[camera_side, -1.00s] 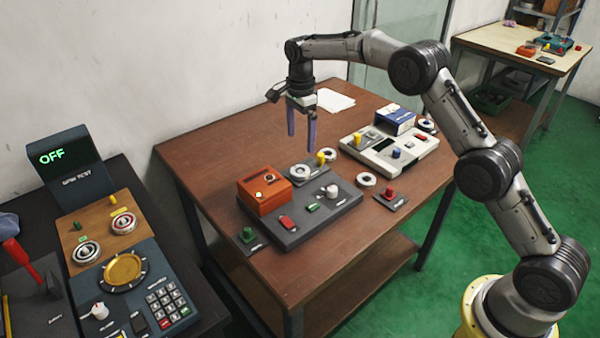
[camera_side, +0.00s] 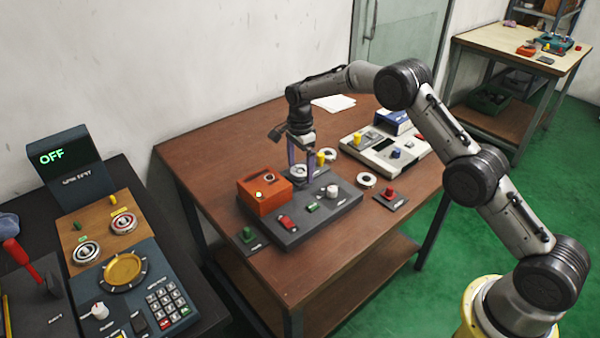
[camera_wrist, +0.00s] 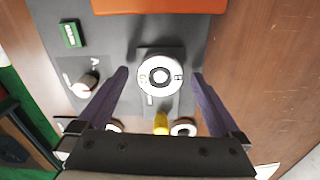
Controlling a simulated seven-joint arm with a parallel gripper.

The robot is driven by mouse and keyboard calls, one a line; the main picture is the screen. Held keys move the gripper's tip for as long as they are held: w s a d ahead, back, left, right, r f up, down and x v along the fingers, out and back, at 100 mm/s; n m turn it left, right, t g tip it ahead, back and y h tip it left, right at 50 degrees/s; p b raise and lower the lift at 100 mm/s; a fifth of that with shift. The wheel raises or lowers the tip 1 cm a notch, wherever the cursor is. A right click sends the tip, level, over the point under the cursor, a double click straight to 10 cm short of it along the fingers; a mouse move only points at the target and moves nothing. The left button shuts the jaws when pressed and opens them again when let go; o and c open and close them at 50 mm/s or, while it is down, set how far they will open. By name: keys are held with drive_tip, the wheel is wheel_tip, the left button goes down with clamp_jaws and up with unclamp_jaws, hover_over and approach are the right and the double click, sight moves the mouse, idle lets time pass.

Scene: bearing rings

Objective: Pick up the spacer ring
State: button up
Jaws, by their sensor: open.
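A pale metal ring (camera_wrist: 147,77) sits on a small seat on the dark grey panel, between my two fingers in the wrist view. It shows in the side view (camera_side: 299,176), partly hidden by my gripper. My gripper (camera_side: 302,172) is open, pointing down over this ring, one finger on each side; it also shows in the wrist view (camera_wrist: 160,74). I see a gap between ring and fingers on both sides. Another ring (camera_side: 366,180) lies on the table right of the panel, and one (camera_side: 330,154) lies behind it. No readable label tells which is the spacer ring.
An orange box (camera_side: 262,192) stands on the panel, left of the ring. A yellow peg (camera_side: 320,159) stands close behind my gripper. The panel (camera_side: 333,211) also carries a white knob (camera_side: 332,191) and red and green buttons.

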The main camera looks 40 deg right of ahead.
drive_tip(key=shift+r, duration=0.1)
clamp_jaws()
idle(0.3)
